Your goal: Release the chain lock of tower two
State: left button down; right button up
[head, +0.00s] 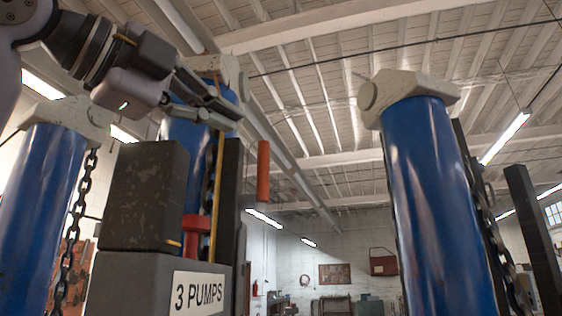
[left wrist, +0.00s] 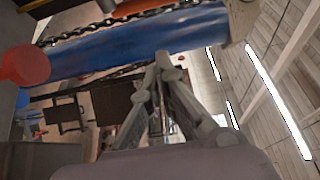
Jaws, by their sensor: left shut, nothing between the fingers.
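Three blue towers with pale caps show in the head view: a left one (head: 45,190), a middle one (head: 190,130) partly hidden, and a right one (head: 435,190). Chains hang beside the left tower (head: 80,205) and the right tower (head: 487,205); a darker chain by the middle tower is mostly covered. No tower number is readable. My left gripper (head: 232,114) is shut and empty in front of the middle tower's upper part. In the left wrist view its fingertips (left wrist: 163,62) meet close to a blue tower (left wrist: 130,45); contact is unclear. My right gripper is not in view.
A dark grey box (head: 145,200) stands above a grey unit labelled "3 PUMPS" (head: 200,292). A red knob (head: 196,228) and an orange-red cylinder (head: 263,172) are nearby. Open space lies between the middle and right towers.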

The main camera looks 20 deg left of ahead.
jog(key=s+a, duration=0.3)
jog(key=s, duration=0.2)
pick_arm(q)
jog(key=p, duration=0.7)
send_near(260, 151)
jog(key=w+d+f, duration=0.2)
jog(key=w+d, duration=0.2)
jog(key=d, duration=0.2)
jog(key=shift+w+r+p, duration=0.15)
jog(key=shift+w+p, duration=0.05)
jog(key=shift+p, duration=0.15)
jog(key=shift+w+a+f, duration=0.2)
jog(key=shift+w+a, duration=0.2)
jog(key=shift+w, duration=0.05)
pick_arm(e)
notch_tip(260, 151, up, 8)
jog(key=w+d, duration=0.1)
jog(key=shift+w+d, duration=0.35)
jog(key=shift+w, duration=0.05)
pick_arm(q)
jog(key=shift+d, duration=0.15)
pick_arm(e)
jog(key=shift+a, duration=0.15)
